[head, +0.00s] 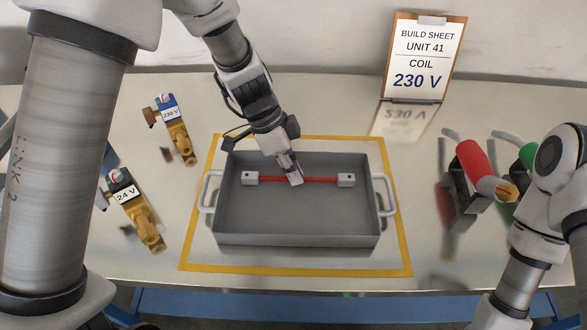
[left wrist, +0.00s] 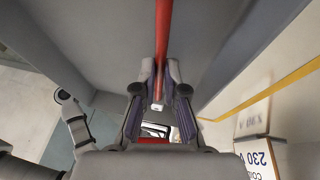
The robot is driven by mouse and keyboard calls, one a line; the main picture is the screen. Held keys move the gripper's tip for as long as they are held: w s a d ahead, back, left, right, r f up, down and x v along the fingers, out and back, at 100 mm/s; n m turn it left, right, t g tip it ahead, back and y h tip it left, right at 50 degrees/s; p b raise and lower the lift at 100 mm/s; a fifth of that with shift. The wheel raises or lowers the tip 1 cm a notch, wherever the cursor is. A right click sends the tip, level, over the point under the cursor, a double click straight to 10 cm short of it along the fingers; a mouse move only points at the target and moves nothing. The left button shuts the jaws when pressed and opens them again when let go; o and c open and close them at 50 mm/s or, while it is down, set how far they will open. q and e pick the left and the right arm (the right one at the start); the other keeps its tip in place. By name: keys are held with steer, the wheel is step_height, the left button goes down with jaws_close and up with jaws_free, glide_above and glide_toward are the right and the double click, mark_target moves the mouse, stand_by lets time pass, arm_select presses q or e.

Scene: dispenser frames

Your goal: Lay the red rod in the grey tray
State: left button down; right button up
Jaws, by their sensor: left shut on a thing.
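The grey tray (head: 298,240) stands at the middle of the table, with a handle on each short side. The red rod (head: 325,180) lies crosswise within the tray's outline, with a pale block at each end. My left gripper (head: 294,178) reaches in from above and is shut on the rod near its middle. In the left wrist view the rod (left wrist: 163,40) runs between the two fingertips (left wrist: 160,80). I cannot tell whether the rod touches the tray floor. My right gripper is out of view; only part of that arm shows at the right.
Yellow tape (head: 190,235) outlines the tray's place. Two brass valves, with a 230 V blue coil (head: 170,110) and a 24 V black coil (head: 124,190), lie left. A red-bodied cylinder (head: 474,160) and a green one (head: 527,154) stand right. A build sheet (head: 425,58) stands behind.

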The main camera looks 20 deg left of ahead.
arm_select(q)
steer(key=shift+f, duration=0.15)
steer(key=c, duration=1.2)
jaws_free()
steer(key=shift+w+a+r, duration=0.1)
steer(key=shift+a+r, duration=0.05)
steer(key=shift+r, duration=0.35)
steer(key=v, duration=1.1)
steer(key=shift+r, duration=0.2)
